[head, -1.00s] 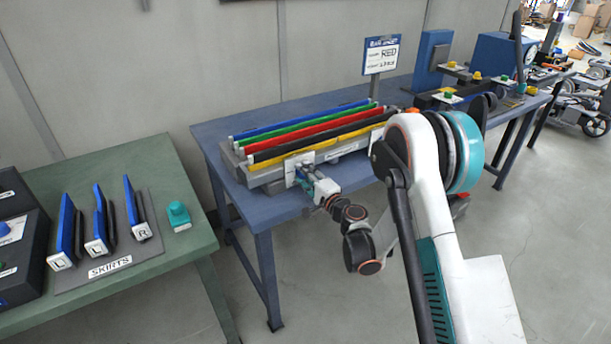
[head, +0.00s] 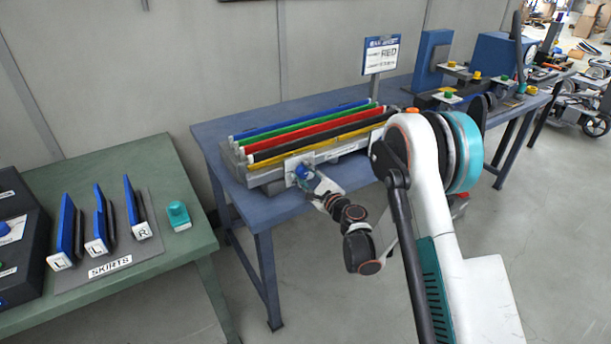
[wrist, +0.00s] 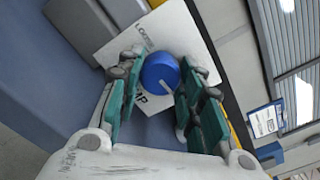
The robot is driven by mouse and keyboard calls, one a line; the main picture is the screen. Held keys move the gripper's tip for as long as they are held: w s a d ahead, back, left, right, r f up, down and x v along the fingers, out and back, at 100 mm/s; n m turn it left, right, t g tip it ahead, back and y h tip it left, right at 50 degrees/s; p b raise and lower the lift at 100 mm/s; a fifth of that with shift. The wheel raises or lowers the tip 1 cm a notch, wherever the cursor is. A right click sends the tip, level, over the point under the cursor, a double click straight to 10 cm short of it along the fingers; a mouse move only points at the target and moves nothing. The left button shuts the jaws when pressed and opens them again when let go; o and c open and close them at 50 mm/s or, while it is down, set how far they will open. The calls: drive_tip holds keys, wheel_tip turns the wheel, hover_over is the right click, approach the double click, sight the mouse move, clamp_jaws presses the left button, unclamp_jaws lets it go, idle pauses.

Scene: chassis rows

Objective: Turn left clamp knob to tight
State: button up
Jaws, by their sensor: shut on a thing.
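The left clamp knob (wrist: 160,70) is round and blue with a white line on its face. It sits on a white plate (wrist: 107,52) with printed words, partly hidden by my fingers. In the wrist view the white line points to the lower right of the picture. My gripper (wrist: 163,66) has its green-padded fingers on either side of the knob and is shut on it. In the head view the knob (head: 302,171) shows at the front left end of the grey fixture (head: 262,180), with my gripper (head: 314,182) at it.
The fixture on the blue table (head: 225,136) holds blue, green, red, yellow and black strips. A green table (head: 150,262) at left holds blue skirts (head: 98,222) and a teal part (head: 179,215).

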drive_tip(key=shift+m, duration=0.3)
idle(0.4)
drive_tip(key=o, duration=1.1)
drive_tip(key=shift+f, duration=0.1)
drive_tip(key=shift+c, duration=0.2)
wheel_tip(320, 180, up, 10)
